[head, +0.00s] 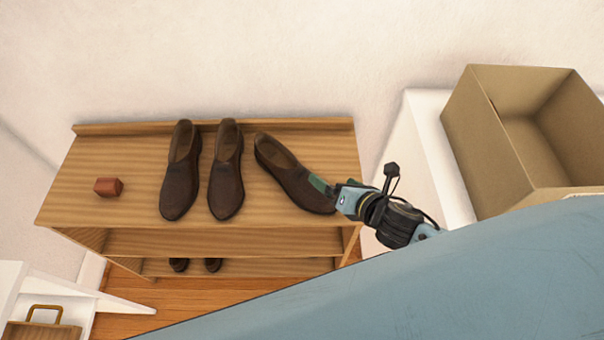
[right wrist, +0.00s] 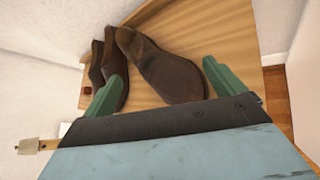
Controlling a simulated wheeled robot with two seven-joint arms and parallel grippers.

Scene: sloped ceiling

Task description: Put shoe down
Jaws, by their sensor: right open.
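A brown shoe (head: 291,177) lies slanted on the top of the wooden shelf (head: 80,190), toward its right end. My right gripper (head: 325,186) is at this shoe's toe end. In the right wrist view its green fingers are spread wide, with the shoe (right wrist: 165,72) lying between and beyond them. I cannot tell whether a finger touches the shoe. Two more brown shoes, one on the left (head: 180,172) and one in the middle (head: 227,172), stand side by side on the shelf top. My left gripper is not in view.
A small red-brown block (head: 108,187) sits at the shelf's left end. Dark shoe toes (head: 179,265) show on a lower level. An open cardboard box (head: 470,130) stands on a white surface at the right. The shelf top between block and shoes is clear.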

